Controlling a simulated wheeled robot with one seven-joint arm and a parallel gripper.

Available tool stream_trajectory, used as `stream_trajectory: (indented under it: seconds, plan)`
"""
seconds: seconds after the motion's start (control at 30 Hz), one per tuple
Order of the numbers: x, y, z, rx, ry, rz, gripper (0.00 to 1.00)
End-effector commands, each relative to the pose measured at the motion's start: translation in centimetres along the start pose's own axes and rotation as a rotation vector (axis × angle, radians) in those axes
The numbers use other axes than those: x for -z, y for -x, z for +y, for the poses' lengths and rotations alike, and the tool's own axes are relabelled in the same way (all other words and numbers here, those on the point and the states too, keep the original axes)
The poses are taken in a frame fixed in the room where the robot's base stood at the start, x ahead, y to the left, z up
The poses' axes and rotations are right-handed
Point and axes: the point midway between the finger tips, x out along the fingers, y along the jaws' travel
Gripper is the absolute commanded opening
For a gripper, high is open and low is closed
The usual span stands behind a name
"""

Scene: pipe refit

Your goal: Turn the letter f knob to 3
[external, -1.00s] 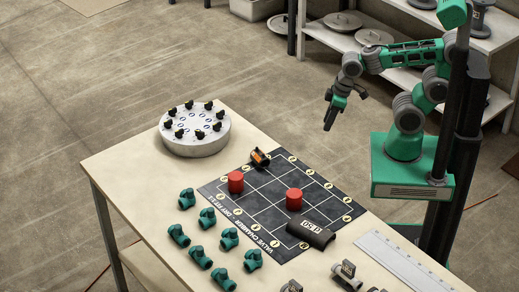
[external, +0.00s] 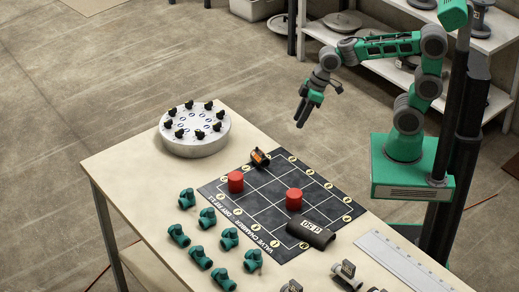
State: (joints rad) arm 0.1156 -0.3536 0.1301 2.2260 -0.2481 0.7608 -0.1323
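A round white dial unit (external: 195,147) stands at the back left of the table. Several black knobs sit in a ring on its top, with small round marks inside the ring. The letters and numbers are too small to read, so I cannot tell which knob is letter f. My gripper (external: 299,122) hangs in the air to the right of the dial unit, above and beyond the table's far edge, pointing down. It is apart from everything. Its fingers are too small in the picture to show whether they are open or shut.
A black gridded mat (external: 265,222) lies on the table (external: 150,200) with a red cylinder (external: 236,182), another red cylinder (external: 294,199) and an orange-black part (external: 260,157). A dark half-pipe (external: 311,233), several green fittings (external: 187,198) and a white ruler (external: 395,258) lie nearer.

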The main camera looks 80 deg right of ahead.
Motion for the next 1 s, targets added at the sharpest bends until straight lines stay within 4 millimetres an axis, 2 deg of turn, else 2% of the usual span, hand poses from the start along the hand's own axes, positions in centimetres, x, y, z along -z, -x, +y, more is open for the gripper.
stream_trajectory:
  seconds: [0.03,0.1,0.2,0.3,0.43,0.57,0.73,1.0]
  plan:
    - [3.1,-1.9,1.2,0.044,0.047,0.036,0.33]
    - [7.7,-4.0,2.7,0.113,0.135,0.122,0.33]
    - [13.0,-7.1,5.6,0.203,0.241,0.266,0.33]
    - [16.5,-9.9,9.1,0.279,0.327,0.43,0.33]
    - [18.4,-11.9,12.9,0.339,0.398,0.625,0.33]
    - [18.7,-12.4,14.7,0.361,0.429,0.731,0.33]
    - [19.7,-13.3,14.1,0.367,0.438,0.749,0.33]
    - [22.5,-16.8,11.7,0.367,0.438,0.745,0.33]
